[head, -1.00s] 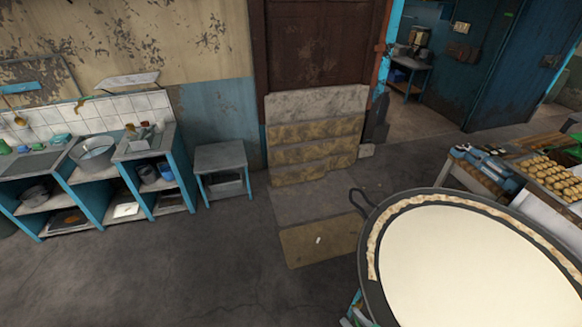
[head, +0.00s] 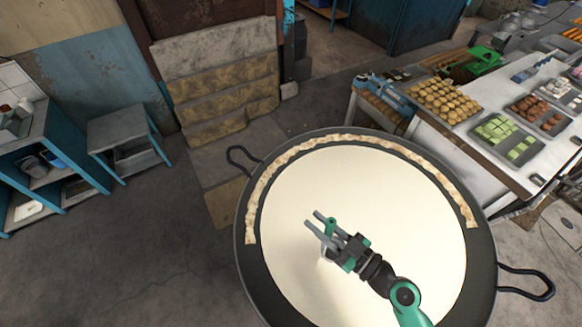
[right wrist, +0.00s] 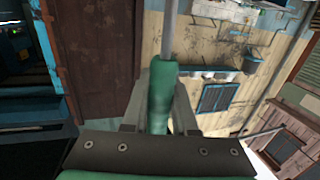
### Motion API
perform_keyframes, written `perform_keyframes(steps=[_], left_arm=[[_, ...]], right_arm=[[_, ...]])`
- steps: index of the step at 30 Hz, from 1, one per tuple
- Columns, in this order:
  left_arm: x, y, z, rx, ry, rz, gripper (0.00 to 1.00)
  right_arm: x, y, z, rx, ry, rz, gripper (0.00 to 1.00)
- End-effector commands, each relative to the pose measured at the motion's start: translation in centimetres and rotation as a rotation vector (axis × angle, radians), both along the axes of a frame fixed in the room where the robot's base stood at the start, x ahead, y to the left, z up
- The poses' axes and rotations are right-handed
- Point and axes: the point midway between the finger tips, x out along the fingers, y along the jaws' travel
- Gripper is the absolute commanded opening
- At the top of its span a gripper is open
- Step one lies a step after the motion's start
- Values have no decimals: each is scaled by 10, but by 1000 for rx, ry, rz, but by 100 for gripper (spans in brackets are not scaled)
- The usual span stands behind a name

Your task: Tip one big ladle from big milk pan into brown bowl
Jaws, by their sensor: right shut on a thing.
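The big milk pan (head: 480,262) is a wide dark pan with two loop handles, full of cream-white milk, with a pale crust along its far inner edge. My right gripper (head: 322,222) is over the milk in the head view. It is shut on the green handle of the ladle (right wrist: 162,95), which stands between the fingers in the right wrist view, with a grey rod above it. The green handle also shows in the head view (head: 331,226). Whether the ladle holds milk is hidden. I cannot make out a brown bowl. My left gripper is not in view.
A white counter (head: 484,170) at the right holds a tray of round golden sweets (head: 445,101), a tray of green sweets (head: 507,138) and other trays. A small grey table (head: 122,135) and blue shelves stand at left. The floor left of the pan is clear.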

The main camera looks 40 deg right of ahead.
Motion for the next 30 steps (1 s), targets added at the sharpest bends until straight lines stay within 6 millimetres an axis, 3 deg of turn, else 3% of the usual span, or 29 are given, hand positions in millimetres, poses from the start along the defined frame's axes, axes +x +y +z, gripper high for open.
perform_keyframes(steps=[1,3,7,14,30], left_arm=[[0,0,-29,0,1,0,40],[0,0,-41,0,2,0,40],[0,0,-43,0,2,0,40],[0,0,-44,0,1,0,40],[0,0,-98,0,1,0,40]], right_arm=[[4,-11,-28,-4,-3,-58,0],[8,-26,-36,-7,-17,-133,0],[9,-38,-35,-11,-38,-195,0],[9,-38,-37,-11,-37,-196,0],[9,-38,-95,-10,-37,-195,0]])
